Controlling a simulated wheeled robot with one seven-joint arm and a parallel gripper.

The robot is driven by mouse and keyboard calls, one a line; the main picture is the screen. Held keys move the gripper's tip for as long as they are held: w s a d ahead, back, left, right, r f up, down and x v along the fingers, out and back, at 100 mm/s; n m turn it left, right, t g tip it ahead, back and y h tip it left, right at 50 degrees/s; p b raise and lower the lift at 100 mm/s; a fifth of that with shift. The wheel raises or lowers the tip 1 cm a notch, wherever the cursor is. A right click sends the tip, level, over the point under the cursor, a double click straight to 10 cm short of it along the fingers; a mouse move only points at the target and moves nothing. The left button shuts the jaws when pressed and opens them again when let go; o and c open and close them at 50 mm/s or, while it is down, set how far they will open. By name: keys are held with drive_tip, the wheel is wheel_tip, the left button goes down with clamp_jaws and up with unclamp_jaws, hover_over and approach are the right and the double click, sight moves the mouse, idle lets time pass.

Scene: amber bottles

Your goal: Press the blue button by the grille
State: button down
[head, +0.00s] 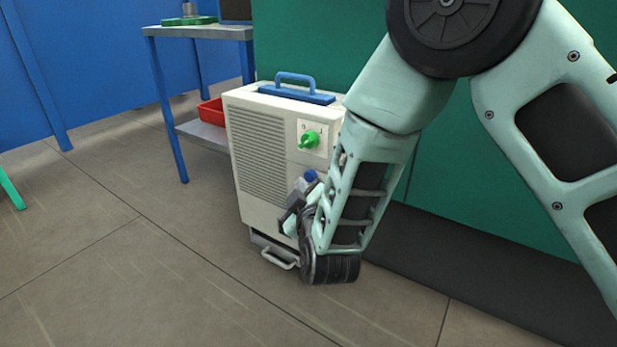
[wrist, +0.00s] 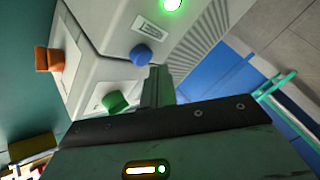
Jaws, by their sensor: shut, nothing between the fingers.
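The machine (head: 240,190) is an off-white upright cabinet with a slatted grille (head: 261,155) on its front. The blue button (head: 310,177) shows just above my gripper in the head view, partly behind my arm. In the wrist view the blue button (wrist: 141,54) is a round knob-like cap on the pale panel, with the grille (wrist: 208,35) to its right. My gripper (wrist: 159,72) is shut and empty, its tip close beside the button in the picture. I cannot tell whether they touch. In the head view my gripper (head: 289,216) is partly hidden by my wrist.
A green knob (head: 310,139) sits on the panel above the button. The wrist view also shows a lit green lamp (wrist: 172,5) and an orange knob (wrist: 47,59). A blue-legged table (head: 177,115) with a red bin (head: 211,111) stands behind left.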

drive_tip(key=s+a, duration=0.1)
drive_tip(key=s, duration=0.1)
drive_tip(key=s+a, duration=0.2)
drive_tip(key=shift+p, duration=0.4)
idle(0.6)
drive_tip(key=s+r+m+g+y+p, duration=0.2)
drive_tip(key=s+r+g+y+p, duration=0.1)
drive_tip(key=s+r+g+p, duration=0.7)
drive_tip(key=s+d+r+m+g+h+p, duration=0.1)
drive_tip(key=s+d+r+g+h+p, duration=0.3)
drive_tip(key=s+d, duration=0.4)
drive_tip(key=s+d+r+m+g+h+p, duration=0.1)
drive_tip(key=s+d+r+g+p, duration=0.15)
drive_tip(key=s+d+r, duration=0.65)
drive_tip(key=s+a+r+p, duration=0.1)
drive_tip(key=a+r+p, duration=0.2)
drive_tip(key=r+p, duration=3.1)
drive_tip(key=p, duration=0.2)
drive_tip(key=shift+r+p, duration=0.35)
